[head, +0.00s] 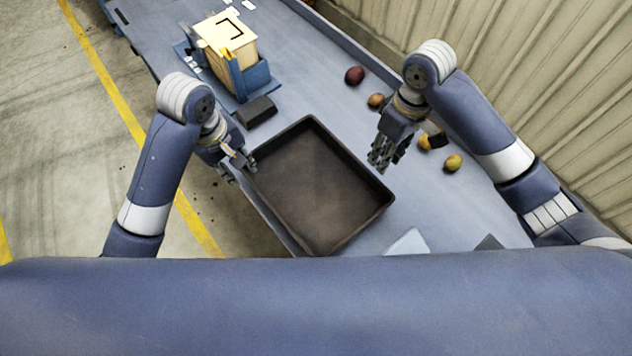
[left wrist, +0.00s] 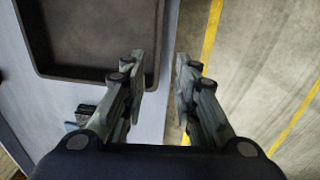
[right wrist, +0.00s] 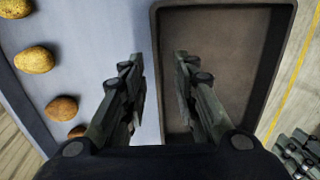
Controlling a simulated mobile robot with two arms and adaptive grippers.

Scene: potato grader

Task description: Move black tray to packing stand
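The black tray (head: 318,190) is an empty, dark, shallow rectangular box lying flat on the blue-grey bench (head: 345,120). My left gripper (head: 238,168) is at the tray's left rim in the head view. The left wrist view shows its fingers (left wrist: 160,75) parted, with nothing between them but the bench edge below. My right gripper (head: 380,158) is by the tray's upper right rim. In the right wrist view its fingers (right wrist: 157,75) are parted above the tray's side wall. Contact with the rim cannot be told. I cannot identify the packing stand for certain.
A blue holder (head: 250,82) with a yellowish box (head: 226,38) stands at the upper left of the bench, near a small dark block (head: 256,112). Several potatoes (head: 355,75) lie along the right side, by a corrugated wall (head: 540,60). Floor lies left of the bench.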

